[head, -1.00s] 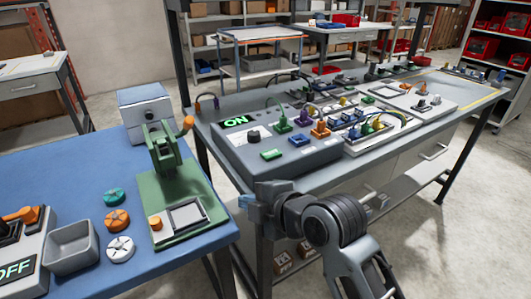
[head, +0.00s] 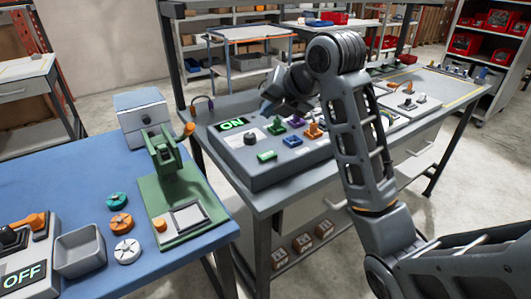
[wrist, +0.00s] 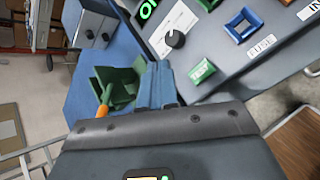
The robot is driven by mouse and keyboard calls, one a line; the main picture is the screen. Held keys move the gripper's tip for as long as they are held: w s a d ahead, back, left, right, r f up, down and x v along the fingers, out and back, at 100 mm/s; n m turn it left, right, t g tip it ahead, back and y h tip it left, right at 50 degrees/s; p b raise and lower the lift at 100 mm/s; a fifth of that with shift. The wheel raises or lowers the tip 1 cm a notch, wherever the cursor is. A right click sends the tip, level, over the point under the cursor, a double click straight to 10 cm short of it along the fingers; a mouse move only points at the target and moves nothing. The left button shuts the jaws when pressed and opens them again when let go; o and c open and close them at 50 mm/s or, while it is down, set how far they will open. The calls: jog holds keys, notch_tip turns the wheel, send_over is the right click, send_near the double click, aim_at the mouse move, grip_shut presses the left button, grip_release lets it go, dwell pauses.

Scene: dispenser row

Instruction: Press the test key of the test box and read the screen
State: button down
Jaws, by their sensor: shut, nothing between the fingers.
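The test box (head: 250,172) is a grey sloped console at the near end of the grey bench. Its screen (head: 232,124) shows ON in green; only part of the screen (wrist: 146,9) is in the wrist view. A black knob (head: 250,140) sits on a white plate. A green key (head: 267,156) is below the knob; it also shows in the wrist view (wrist: 202,72), its lettering too small to read surely. My gripper (head: 267,104) is above the box's back left part. Its blue-grey fingers (wrist: 156,72) are shut and empty, apart from the key.
Coloured plugs stand on the box, including a blue one (head: 292,140) and an orange one (head: 313,130). A green press (head: 180,205) stands on the blue table at left, beside coloured discs and a grey bin (head: 80,250). A floor gap separates the two tables.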

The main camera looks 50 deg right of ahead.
aim_at(270, 156)
jog(key=shift+d, duration=0.1)
dwell(0.4)
notch_tip(270, 156, down, 9)
jog(key=b, duration=0.6)
jog(key=shift+r+b, duration=0.2)
jog(key=shift+b, duration=0.2)
jog(key=shift+f, duration=0.1)
dwell(1.4)
jog(key=shift+f+b, duration=0.3)
jog(key=shift+b, duration=0.1)
jog(key=shift+f+b, duration=0.4)
jog(key=shift+f, duration=0.1)
dwell(0.6)
jog(key=shift+r, duration=0.1)
jog(key=shift+r+p, duration=0.7)
jog(key=shift+r, duration=0.1)
jog(key=shift+r, duration=0.1)
